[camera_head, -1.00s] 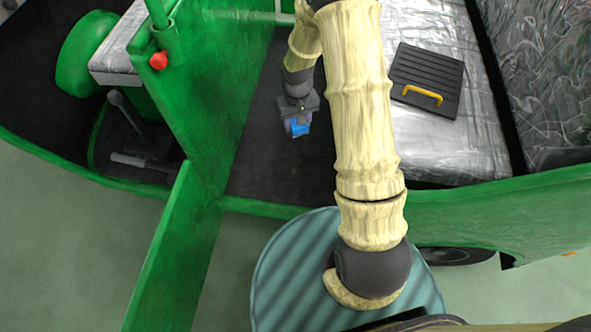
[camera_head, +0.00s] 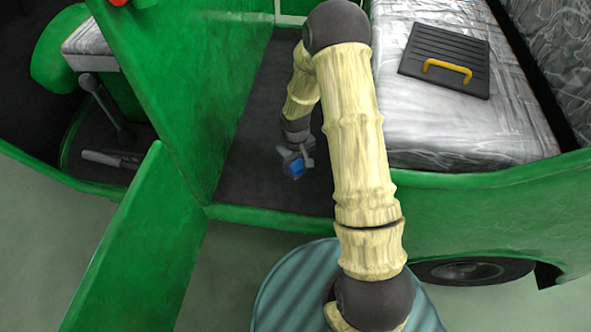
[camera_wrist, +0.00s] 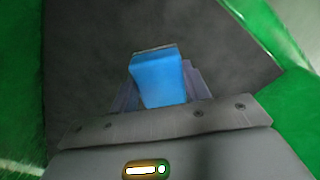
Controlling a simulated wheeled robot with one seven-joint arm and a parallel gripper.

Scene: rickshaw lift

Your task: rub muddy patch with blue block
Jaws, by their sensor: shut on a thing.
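My gripper (camera_head: 293,162) is shut on the blue block (camera_head: 296,168) over the dark floor (camera_head: 250,150) of the green rickshaw. In the wrist view the blue block (camera_wrist: 158,78) sits between the two fingers, and its far end has a thin greyish edge. The floor behind it is dark grey with faint lighter blotches. I cannot make out a clear muddy patch in either view, and I cannot tell whether the block touches the floor.
A green partition (camera_head: 190,80) rises left of the floor, and an open green door (camera_head: 125,240) juts toward me. A silver seat (camera_head: 460,125) on the right bears a black ribbed panel (camera_head: 440,55) with a yellow handle. Levers stand at the left.

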